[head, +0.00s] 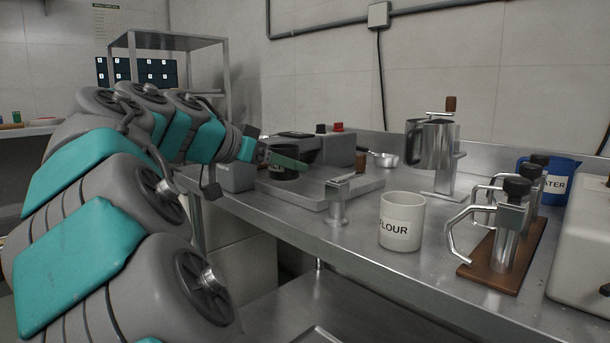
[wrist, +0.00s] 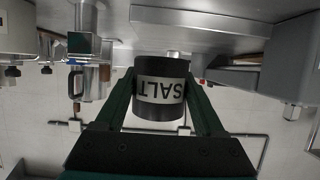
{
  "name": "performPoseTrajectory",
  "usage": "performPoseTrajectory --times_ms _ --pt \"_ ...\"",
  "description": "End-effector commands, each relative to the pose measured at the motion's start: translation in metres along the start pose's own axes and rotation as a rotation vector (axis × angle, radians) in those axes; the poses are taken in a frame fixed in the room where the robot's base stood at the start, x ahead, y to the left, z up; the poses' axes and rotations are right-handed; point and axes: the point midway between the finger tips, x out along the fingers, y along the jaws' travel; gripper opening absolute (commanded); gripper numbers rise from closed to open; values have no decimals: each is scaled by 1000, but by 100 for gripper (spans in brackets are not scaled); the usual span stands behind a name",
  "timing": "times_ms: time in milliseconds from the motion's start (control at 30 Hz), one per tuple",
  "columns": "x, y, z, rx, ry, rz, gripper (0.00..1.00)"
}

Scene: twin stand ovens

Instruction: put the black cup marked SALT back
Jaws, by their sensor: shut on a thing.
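The black cup marked SALT (wrist: 160,112) is between the two green fingers of my gripper (wrist: 161,78), in the middle of the wrist view. Its white label faces the wrist camera and reads upside down in that view. In the head view my gripper (head: 288,160) is shut on the dark cup (head: 284,174), over the left part of the steel counter. The fingers and the arm hide part of the cup there. I cannot tell whether its base touches the surface below.
A raised grey slab (head: 325,196) lies under and right of the cup, with a boxy device (head: 335,149) behind. A white FLOUR cup (head: 402,222), a steel pitcher (head: 437,150), a wooden board (head: 504,258) with metal handles and a blue WATER jug (head: 562,180) stand rightward.

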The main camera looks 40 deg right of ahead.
Motion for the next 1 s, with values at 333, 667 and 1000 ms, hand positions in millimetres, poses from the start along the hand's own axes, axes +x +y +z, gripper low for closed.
performPoseTrajectory --times_ms 333,667,1000 --pt "71 -39 -20 -1 -1 2 11" --pt "96 -52 -26 -1 -1 1 11" --pt "107 -52 5 -4 0 2 11"
